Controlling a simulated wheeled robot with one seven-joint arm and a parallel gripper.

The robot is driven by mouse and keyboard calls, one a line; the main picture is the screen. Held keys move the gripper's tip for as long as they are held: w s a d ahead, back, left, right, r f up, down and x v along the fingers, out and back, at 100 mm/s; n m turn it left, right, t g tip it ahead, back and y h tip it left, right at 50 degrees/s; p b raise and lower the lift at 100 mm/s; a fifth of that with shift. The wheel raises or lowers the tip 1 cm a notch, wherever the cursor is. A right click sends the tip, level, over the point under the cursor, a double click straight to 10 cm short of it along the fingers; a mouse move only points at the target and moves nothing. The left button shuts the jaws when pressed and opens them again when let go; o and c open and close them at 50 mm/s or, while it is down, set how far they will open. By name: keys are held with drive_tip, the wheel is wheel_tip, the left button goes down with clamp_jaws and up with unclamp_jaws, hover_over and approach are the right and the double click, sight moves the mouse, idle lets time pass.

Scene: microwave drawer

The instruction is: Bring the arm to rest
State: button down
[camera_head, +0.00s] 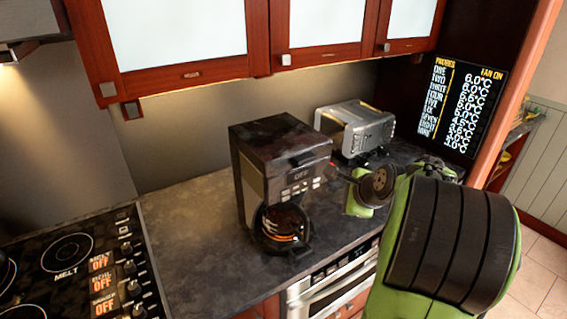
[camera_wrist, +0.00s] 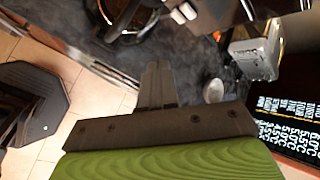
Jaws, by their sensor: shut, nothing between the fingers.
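My arm, green with black bands, rises at the right of the head view in front of the counter. My gripper (camera_wrist: 158,68) shows in the wrist view with its two grey fingers together and nothing between them. It points toward the dark counter top and touches nothing that I can see. In the head view I cannot make out the fingertips clearly.
A black coffee maker (camera_head: 270,170) with a glass pot stands on the counter (camera_head: 190,240). A silver toaster (camera_head: 355,128) stands behind it, beside a temperature display (camera_head: 460,105). A cooktop (camera_head: 75,265) is at left. Red-framed cabinets (camera_head: 180,40) hang above. Tiled floor (camera_head: 540,275) lies right.

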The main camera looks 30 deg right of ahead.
drive_tip(key=shift+a, duration=0.1)
drive_tip(key=s+a+r+n+g+y, duration=0.1)
drive_tip(key=s+a+r+n, duration=0.15)
drive_tip(key=a+n, duration=0.65)
drive_tip(key=s+a+r+n+g, duration=0.1)
drive_tip(key=s+a+n, duration=0.4)
drive_tip(key=a, duration=0.7)
drive_tip(key=s+a+f+n, duration=0.1)
drive_tip(key=s+a+n, duration=0.1)
drive_tip(key=s+n, duration=0.3)
drive_tip(key=s+a+f+n+g, duration=0.1)
drive_tip(key=s+a+n, duration=0.2)
drive_tip(key=s+n, duration=0.2)
drive_tip(key=shift+s+f+n+y, duration=0.3)
drive_tip(key=shift+n, duration=0.6)
